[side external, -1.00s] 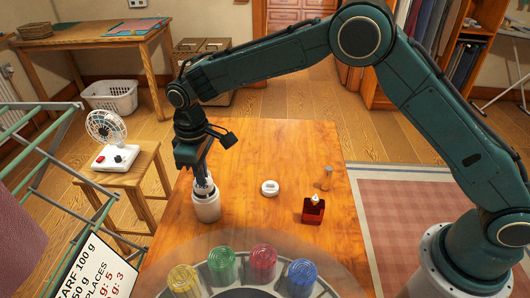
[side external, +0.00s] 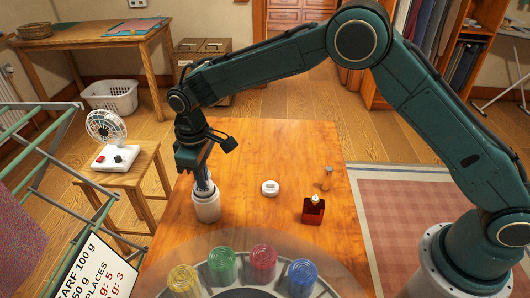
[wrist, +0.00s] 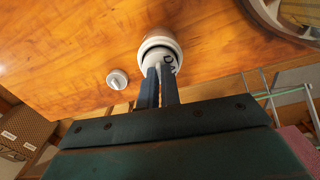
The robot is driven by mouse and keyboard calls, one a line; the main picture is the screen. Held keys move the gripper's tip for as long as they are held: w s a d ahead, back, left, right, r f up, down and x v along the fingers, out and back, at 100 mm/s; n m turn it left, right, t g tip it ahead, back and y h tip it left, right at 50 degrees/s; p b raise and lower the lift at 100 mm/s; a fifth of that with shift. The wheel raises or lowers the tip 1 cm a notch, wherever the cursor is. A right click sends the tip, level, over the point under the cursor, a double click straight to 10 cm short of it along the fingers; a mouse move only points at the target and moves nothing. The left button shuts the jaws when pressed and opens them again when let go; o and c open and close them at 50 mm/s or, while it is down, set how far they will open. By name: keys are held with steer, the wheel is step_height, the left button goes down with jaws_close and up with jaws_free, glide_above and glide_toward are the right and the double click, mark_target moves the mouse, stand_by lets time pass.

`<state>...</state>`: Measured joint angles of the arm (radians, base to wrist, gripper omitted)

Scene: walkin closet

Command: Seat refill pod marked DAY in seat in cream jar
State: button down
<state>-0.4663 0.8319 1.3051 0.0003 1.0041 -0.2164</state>
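The white cream jar (side external: 206,209) stands upright on the wooden table, left of the middle. It also shows in the wrist view (wrist: 160,38). The white refill pod (wrist: 170,58) is at the jar's mouth, with the letters "DA" visible on its top and the rest hidden by a finger. My gripper (side external: 204,187) points down over the jar. Its two fingers are close together and appear shut on the pod, also in the wrist view (wrist: 159,70). The seat inside the jar is hidden, so I cannot tell how deep the pod sits.
A small white round device (side external: 270,188) lies right of the jar. A red bottle (side external: 313,209) and a small brown item (side external: 327,178) stand further right. A round carousel with colored jars (side external: 223,265) is at the front.

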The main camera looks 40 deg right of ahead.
steer(key=shift+f, duration=1.75)
stand_by(3.0)
steer(key=c, duration=2)
jaws_free()
steer(key=shift+r, duration=0.45)
steer(key=shift+r, duration=0.35)
steer(key=shift+r, duration=0.35)
steer(key=shift+r, duration=0.7)
steer(key=shift+r, duration=0.35)
